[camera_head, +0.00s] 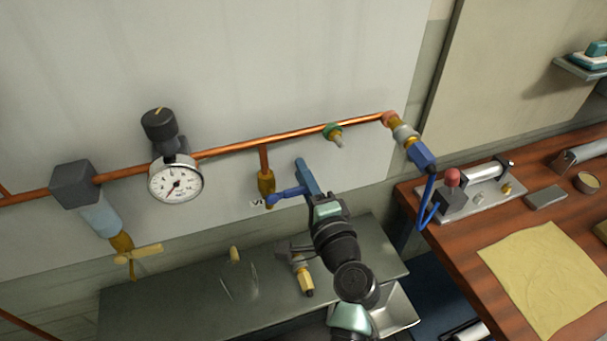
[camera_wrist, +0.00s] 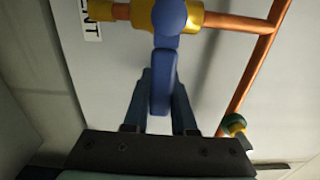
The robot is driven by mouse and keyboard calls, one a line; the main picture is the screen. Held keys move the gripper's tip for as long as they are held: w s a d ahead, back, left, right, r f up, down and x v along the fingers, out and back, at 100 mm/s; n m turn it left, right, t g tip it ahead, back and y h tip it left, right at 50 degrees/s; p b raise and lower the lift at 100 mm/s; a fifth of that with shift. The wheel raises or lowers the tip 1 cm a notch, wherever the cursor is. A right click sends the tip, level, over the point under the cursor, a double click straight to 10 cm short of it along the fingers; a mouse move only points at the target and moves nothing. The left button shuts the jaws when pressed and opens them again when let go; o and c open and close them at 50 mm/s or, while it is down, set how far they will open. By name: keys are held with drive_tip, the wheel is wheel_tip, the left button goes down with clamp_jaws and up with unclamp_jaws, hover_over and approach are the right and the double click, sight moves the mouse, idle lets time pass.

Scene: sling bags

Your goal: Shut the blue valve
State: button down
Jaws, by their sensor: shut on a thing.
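The blue valve has a blue lever (camera_head: 285,196) on a brass body (camera_head: 266,184), which hangs from a short copper branch below the main pipe. My gripper (camera_head: 304,182) reaches up to the lever from the lower right. In the wrist view the blue lever (camera_wrist: 162,95) runs down from its round hub between the two fingers of my gripper (camera_wrist: 161,84). The fingers are shut on it. There the lever lies across the line of the brass body (camera_wrist: 203,19). Part of the lever is hidden among the fingers in the head view.
A copper pipe (camera_head: 297,135) runs along the wall, with a pressure gauge (camera_head: 174,184) and a yellow-handled valve (camera_head: 131,251) at left. A green-ringed fitting (camera_head: 332,130) and a blue hooked part (camera_head: 428,200) are at right. A metal shelf (camera_head: 170,300) lies below; a wooden bench (camera_head: 470,230) stands right.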

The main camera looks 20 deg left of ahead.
drive_tip(key=shift+f, duration=0.15)
drive_tip(key=c, duration=0.7)
unclamp_jaws()
drive_tip(key=shift+s, duration=0.1)
drive_tip(key=shift+b+v, duration=1.05)
drive_tip(key=shift+v, duration=5.45)
